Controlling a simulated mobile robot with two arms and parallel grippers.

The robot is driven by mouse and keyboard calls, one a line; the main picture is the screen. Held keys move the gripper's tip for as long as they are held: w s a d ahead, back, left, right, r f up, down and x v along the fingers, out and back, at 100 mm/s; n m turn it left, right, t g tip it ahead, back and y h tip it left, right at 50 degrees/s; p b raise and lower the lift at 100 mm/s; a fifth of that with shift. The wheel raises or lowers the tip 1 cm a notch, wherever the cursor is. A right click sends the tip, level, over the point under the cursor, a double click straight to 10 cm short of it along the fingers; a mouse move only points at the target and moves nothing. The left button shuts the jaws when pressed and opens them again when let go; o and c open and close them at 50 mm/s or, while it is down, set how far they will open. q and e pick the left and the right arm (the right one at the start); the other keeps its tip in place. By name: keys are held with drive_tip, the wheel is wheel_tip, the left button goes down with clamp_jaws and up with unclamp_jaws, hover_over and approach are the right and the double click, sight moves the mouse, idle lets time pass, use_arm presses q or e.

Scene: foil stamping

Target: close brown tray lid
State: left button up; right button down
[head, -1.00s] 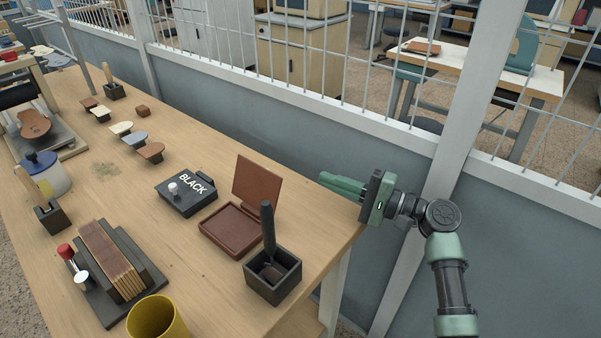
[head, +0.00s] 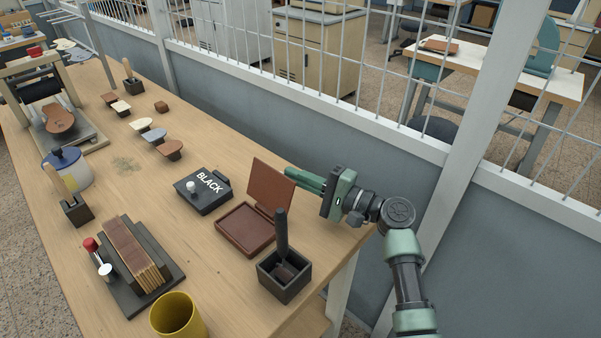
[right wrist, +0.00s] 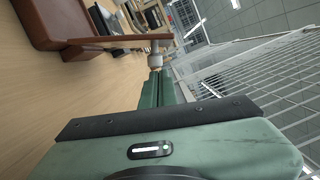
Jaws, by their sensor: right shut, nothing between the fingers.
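The brown tray (head: 242,231) lies on the table near its right edge. Its lid (head: 271,184) stands open, upright and leaning slightly back. My right gripper (head: 290,174) is shut and empty just behind the lid, on its far side; its fingertips are partly hidden by the lid. In the right wrist view the brown tray (right wrist: 45,22) is at the upper left, the lid (right wrist: 105,39) shows edge-on, and my shut fingers (right wrist: 155,78) point toward it. I cannot tell whether they touch it. My left gripper is not in view.
A closed black tray marked BLACK (head: 204,190) lies left of the brown tray. A dark box with an upright handle (head: 284,278) stands close in front. A yellow cup (head: 177,316) is at the front edge. A wire-mesh fence (head: 330,90) runs behind the table.

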sight(281, 181)
drive_tip(key=shift+r, duration=0.1)
drive_tip(key=s+a+r+n, duration=0.1)
drive_tip(key=n, duration=0.1)
drive_tip(key=s+a+r+n, duration=0.1)
drive_tip(key=n, duration=0.1)
drive_tip(key=s+a+r+n+h, duration=0.1)
drive_tip(key=n, duration=0.1)
drive_tip(key=shift+s+a+r+n+g+p, duration=0.1)
drive_tip(key=shift+s+a+n+g+p, duration=0.1)
drive_tip(key=shift+s+n+g+p, duration=0.15)
drive_tip(key=shift+s+a+r+n+h+p, duration=0.25)
drive_tip(key=shift+s+a+n+h+p, duration=0.25)
drive_tip(key=shift+s+a+n, duration=0.5)
drive_tip(key=shift+s+a+f+n+p, duration=0.25)
drive_tip(key=shift+s+a+n+p, duration=0.8)
drive_tip(key=shift+n, duration=0.3)
drive_tip(key=shift+a+f, duration=0.1)
